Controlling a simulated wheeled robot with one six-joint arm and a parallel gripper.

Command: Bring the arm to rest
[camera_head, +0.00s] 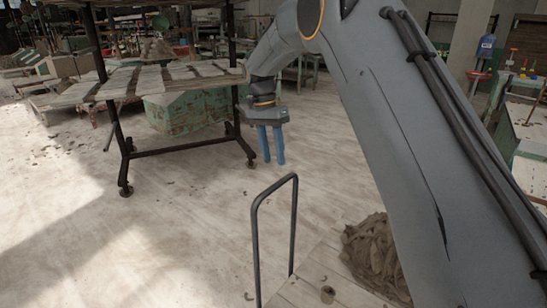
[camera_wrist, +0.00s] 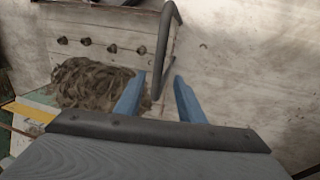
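My gripper (camera_head: 273,162) hangs in the air at the end of my arm in the head view, with its two blue fingers pointing down. In the wrist view the fingers (camera_wrist: 157,88) stand apart with nothing held between them. A black bar handle (camera_wrist: 165,45) shows beyond the gap, apart from the fingers as far as I can tell. A heap of brown clay trimmings (camera_wrist: 88,84) lies on a pale wooden top (camera_wrist: 100,22). The heap also shows in the head view (camera_head: 372,256), partly hidden by my arm.
Several small clay lumps (camera_wrist: 112,48) lie in a row on the wooden top. The black handle (camera_head: 254,235) rises at its edge. A wheeled rack (camera_head: 190,150) with boards stands behind my gripper, near a green chest (camera_head: 165,112). The floor at left is mostly clear.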

